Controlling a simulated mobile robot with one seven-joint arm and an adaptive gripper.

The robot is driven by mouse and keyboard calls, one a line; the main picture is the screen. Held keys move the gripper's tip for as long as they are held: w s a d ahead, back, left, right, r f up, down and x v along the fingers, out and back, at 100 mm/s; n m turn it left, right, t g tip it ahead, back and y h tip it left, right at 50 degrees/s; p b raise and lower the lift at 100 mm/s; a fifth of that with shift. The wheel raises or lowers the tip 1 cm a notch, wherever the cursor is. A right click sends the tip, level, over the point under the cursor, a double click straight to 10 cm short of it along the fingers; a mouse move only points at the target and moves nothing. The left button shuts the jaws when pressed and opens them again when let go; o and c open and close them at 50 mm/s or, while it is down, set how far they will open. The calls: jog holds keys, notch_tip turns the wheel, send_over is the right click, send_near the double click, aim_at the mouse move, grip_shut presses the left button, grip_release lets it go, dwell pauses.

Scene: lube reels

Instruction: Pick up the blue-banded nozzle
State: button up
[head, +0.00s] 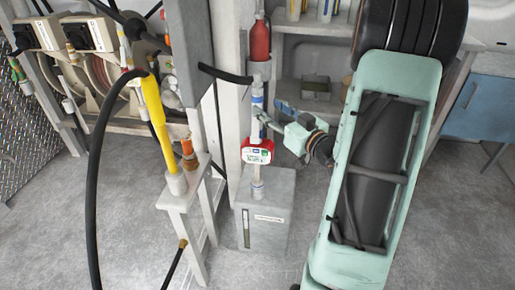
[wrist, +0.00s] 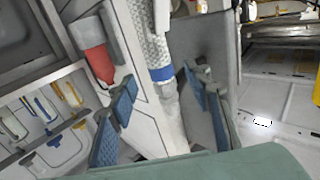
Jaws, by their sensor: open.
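The blue-banded nozzle (head: 257,101) stands upright in the middle of the head view, with a red and white meter (head: 257,151) below its band. Its lower end meets the top of a grey box (head: 263,218). In the wrist view the nozzle's blue band (wrist: 161,74) shows below a white textured length. My gripper (head: 271,112) is at the nozzle's right side in the head view. In the wrist view my gripper (wrist: 158,85) is open, with blue pads on either side of the nozzle. I cannot tell whether either pad touches it.
A yellow nozzle (head: 156,115) and an orange-brown one (head: 187,148) stand at a white stand (head: 190,201) on the left. A black hose (head: 91,190) hangs in front. A red bottle (head: 260,40) is behind the nozzle.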

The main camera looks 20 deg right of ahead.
aim_at(261, 100)
jog(key=w, duration=0.3)
jog(key=w+a+b, duration=0.1)
jog(key=w, duration=0.1)
jog(key=shift+r, duration=0.3)
jog(key=shift+s, duration=0.1)
grip_shut()
jog(key=shift+r, duration=0.1)
